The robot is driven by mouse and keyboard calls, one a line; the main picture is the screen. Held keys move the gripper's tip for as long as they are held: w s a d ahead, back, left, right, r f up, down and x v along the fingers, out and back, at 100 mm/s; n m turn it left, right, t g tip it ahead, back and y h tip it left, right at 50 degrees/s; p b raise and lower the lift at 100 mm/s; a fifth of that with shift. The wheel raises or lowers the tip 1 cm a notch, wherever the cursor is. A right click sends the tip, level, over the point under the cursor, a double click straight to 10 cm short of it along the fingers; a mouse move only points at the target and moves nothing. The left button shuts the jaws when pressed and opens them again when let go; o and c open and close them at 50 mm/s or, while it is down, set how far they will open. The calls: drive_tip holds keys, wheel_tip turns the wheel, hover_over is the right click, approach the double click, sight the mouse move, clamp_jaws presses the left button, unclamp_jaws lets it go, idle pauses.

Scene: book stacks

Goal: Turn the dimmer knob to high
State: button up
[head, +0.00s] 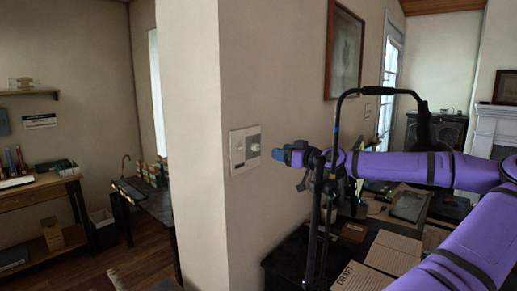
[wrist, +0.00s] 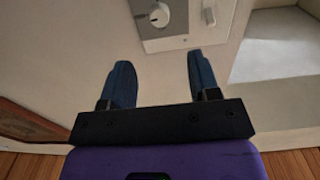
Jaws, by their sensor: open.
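The dimmer plate (head: 244,149) is a light grey wall plate on the side face of the wall corner. Its round white knob (head: 255,149) sticks out toward my gripper. In the wrist view the knob (wrist: 160,18) sits near the top, on the plate (wrist: 175,43), ahead of the gap between my fingers. My gripper (head: 281,155) has blue fingertips and is just right of the knob in the head view. In the wrist view the two blue fingers (wrist: 161,72) are spread wide with nothing between them. They look apart from the knob. The knob's setting is too small to read.
A framed picture (head: 344,50) hangs on the wall to the right. A desk with papers marked DRAFT (head: 363,278) stands below my arm. A wooden desk (head: 35,193) and a dark table (head: 150,200) are at left, beyond the wall corner.

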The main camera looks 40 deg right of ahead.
sight(258, 147)
drive_tip(key=w, duration=0.3)
drive_tip(key=w+a, duration=0.1)
drive_tip(key=w, duration=0.6)
drive_tip(key=shift+a, duration=0.2)
drive_tip(key=c, duration=0.9)
